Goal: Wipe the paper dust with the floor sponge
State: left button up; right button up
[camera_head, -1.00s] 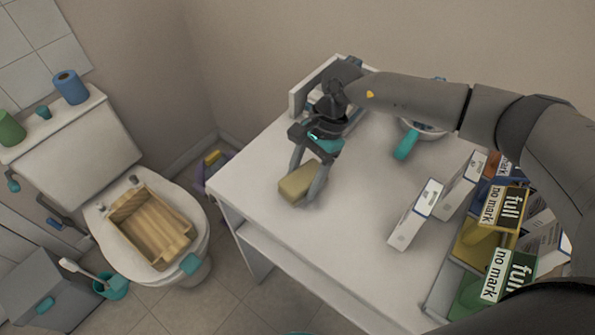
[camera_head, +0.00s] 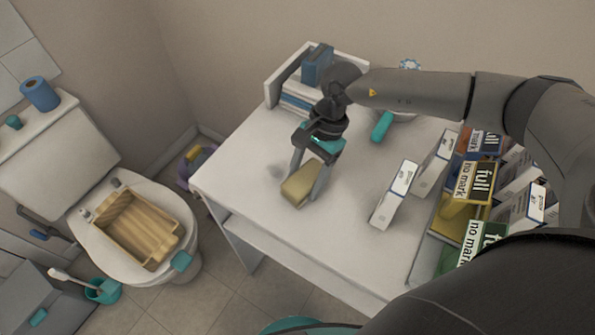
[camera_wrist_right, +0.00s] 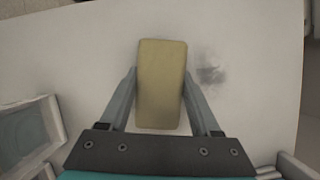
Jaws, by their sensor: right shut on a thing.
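A yellow sponge (camera_head: 299,186) is held between the fingers of my right gripper (camera_head: 308,180), over the white table (camera_head: 240,190). In the right wrist view the sponge (camera_wrist_right: 162,84) stands lengthwise between the two fingers of the gripper (camera_wrist_right: 162,95). A grey smudge of dust (camera_head: 277,171) lies on the table just left of the sponge in the head view. In the right wrist view the dust (camera_wrist_right: 212,74) is right of the sponge, a little apart from it. I cannot tell whether the sponge touches the table. My left gripper is not in view.
White boxes (camera_head: 395,194) stand on the table's right side, near yellow and green bins (camera_head: 466,212) marked "full". A holder with books (camera_head: 298,100) stands at the back. A toilet (camera_head: 185,205) with a wooden basket (camera_head: 140,228) is on the left. The table's front left is clear.

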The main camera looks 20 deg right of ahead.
aim_at(274, 179)
jog(key=shift+s+d, duration=0.8)
jog(key=shift+s, duration=0.3)
jog(key=shift+w+a+f+b, duration=0.15)
jog(key=shift+w+a+b, duration=0.5)
jog(key=shift+w+a, duration=0.4)
jog(key=shift+w+a+b, duration=0.4)
jog(key=shift+w+b, duration=0.1)
jog(key=shift+w, duration=0.35)
jog(key=shift+w, duration=0.1)
jog(key=shift+w+a+b, duration=1)
jog(key=shift+w+b, duration=0.15)
jog(key=shift+b, duration=0.1)
jog(key=shift+w+a+b, duration=0.4)
jog(key=shift+w, duration=0.15)
